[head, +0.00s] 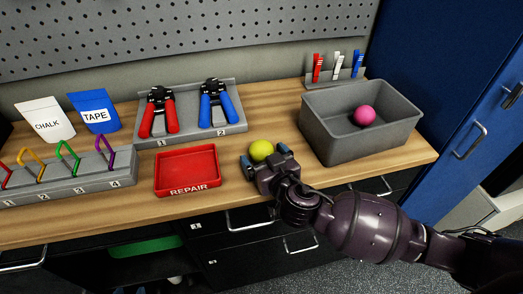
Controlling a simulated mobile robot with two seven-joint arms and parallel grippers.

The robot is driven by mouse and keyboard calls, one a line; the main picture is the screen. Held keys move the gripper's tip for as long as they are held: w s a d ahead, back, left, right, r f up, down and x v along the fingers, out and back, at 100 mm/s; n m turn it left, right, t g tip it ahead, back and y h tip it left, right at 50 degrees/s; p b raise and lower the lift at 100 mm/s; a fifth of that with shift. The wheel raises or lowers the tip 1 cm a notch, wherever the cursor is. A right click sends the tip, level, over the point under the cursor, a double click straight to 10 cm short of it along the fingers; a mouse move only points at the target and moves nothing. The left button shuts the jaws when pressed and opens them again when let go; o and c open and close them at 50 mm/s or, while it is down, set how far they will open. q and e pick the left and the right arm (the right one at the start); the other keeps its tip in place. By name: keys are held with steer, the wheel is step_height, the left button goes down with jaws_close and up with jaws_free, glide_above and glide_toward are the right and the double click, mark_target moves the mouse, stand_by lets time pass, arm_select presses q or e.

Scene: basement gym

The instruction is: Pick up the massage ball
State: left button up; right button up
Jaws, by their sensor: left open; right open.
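A yellow ball (261,150) rests on the wooden workbench. A pink ball (365,115) lies inside the grey bin (345,148) at the right. The frame does not settle which of the two is the massage ball. My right gripper (266,160) comes in from the right and is open at the yellow ball, with a fingertip on each side of its near part. The gripper hides the ball's lower near side, so I cannot tell whether the fingers touch it. My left gripper is not in view.
A red REPAIR tray (188,171) sits just left of my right gripper. Behind are a grey holder (190,117) with red and blue pliers, and several upright markers (337,67). Further left are a carabiner rack (70,187) and CHALK and TAPE pouches. Drawers lie below the bench edge.

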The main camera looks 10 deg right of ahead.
steer(key=c, duration=1)
steer(key=shift+r, duration=0.1)
steer(key=shift+r, duration=0.25)
steer(key=f+v, duration=0.2)
steer(key=v, duration=1.6)
steer(key=shift+b, duration=0.3)
